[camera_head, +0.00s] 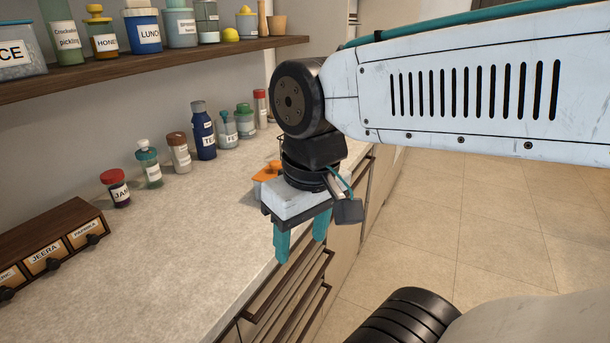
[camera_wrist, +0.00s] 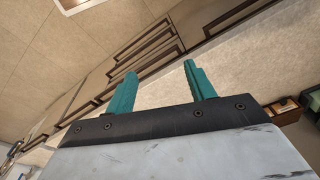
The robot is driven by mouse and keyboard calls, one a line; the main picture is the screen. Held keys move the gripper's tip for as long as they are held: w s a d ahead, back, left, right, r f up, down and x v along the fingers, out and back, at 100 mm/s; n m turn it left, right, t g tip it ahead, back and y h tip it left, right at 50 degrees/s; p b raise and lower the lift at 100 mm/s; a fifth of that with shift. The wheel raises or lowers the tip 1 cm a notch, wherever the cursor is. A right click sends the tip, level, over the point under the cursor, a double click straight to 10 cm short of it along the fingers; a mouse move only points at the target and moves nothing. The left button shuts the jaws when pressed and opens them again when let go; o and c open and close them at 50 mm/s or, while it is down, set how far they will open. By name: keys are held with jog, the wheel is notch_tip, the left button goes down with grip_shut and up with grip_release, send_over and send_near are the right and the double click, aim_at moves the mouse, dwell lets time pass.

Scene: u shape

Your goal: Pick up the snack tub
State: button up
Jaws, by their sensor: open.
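My gripper (camera_head: 301,248) points downward at the front edge of the counter, above the drawer fronts. Its two teal fingers are apart with nothing between them, as the wrist view (camera_wrist: 160,69) also shows. No container carries a label that I can read as snack, so I cannot tell which one, if any, is the snack tub. On the wall shelf, a blue tub (camera_head: 145,30) has a label starting "LUN". A clear tub (camera_head: 16,58), cut off at the left, has a label ending in "CE".
Several jars and bottles, including a blue bottle (camera_head: 203,135), line the back of the counter (camera_head: 200,235). A wooden spice drawer box (camera_head: 50,245) stands at the left. An orange object (camera_head: 268,171) is partly hidden behind my gripper. The counter's middle is clear.

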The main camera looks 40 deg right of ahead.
aim_at(279, 163)
jog(key=w+d+f+m+t+y, duration=0.15)
jog(key=w+m+y, duration=0.25)
jog(key=w+m, duration=0.45)
jog(key=w+d+f+m+t+y, duration=0.1)
jog(key=w+m+t+y, duration=0.3)
jog(key=w+m, duration=0.5)
jog(key=w+d+f+m+t+h, duration=0.1)
jog(key=w+d+f+m+t, duration=0.1)
jog(key=w+d+m, duration=0.4)
jog(key=w+d+f+m+t+h, duration=0.1)
jog(key=d+f+m+t, duration=0.2)
jog(key=d, duration=0.5)
jog(key=w+d+m+t+h, duration=0.1)
jog(key=w+d+m+t, duration=0.1)
jog(key=w+d+m, duration=0.4)
jog(key=shift+n, duration=0.35)
jog(key=x, duration=0.5)
jog(key=shift+f, duration=0.3)
jog(key=shift+s, duration=0.1)
grip_shut()
